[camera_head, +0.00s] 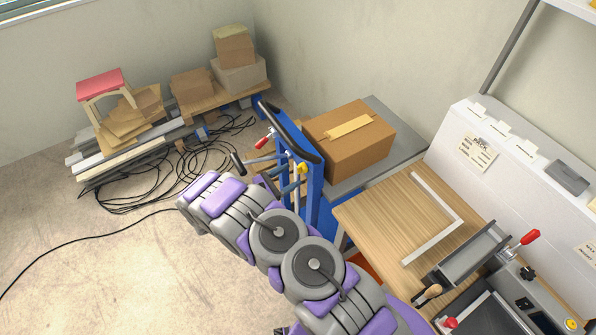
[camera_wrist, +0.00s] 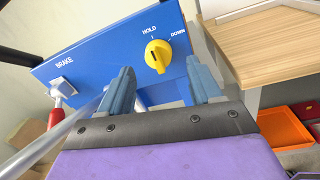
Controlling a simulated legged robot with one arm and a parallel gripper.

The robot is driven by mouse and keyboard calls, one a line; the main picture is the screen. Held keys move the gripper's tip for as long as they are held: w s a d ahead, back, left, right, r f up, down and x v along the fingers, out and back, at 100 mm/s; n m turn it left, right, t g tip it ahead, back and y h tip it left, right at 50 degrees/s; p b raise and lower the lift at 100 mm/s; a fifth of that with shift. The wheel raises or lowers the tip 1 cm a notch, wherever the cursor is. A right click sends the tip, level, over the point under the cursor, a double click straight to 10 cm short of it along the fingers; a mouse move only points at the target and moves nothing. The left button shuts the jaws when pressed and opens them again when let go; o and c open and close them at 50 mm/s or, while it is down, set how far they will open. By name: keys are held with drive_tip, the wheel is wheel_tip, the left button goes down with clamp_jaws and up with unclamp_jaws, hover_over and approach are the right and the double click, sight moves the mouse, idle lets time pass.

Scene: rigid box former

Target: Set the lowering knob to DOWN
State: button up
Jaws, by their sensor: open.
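The lowering knob (camera_wrist: 157,55) is yellow and sits on a blue panel (camera_wrist: 105,58), with HOLD printed above it and DOWN to its upper right. Its raised grip seems to point up towards HOLD rather than DOWN. In the head view the knob (camera_head: 302,168) shows small on the blue lift frame (camera_head: 314,190). My gripper (camera_wrist: 160,80) is open in the wrist view, its two blue-grey fingers apart and empty. The knob appears between and just beyond the fingertips, with no contact visible.
A red-handled BRAKE lever (camera_wrist: 55,118) is left of the knob, with metal bars by the left finger. A cardboard box (camera_head: 350,135) rests on the grey platform. A wooden worktop (camera_head: 390,212) stands to the right. Black cables (camera_head: 190,165) lie on the floor at left.

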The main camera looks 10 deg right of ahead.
sight(298, 172)
drive_tip(key=shift+x, duration=2)
drive_tip(key=shift+a, duration=0.5)
drive_tip(key=c, duration=0.7)
drive_tip(key=shift+d, duration=0.1)
drive_tip(key=c, duration=0.3)
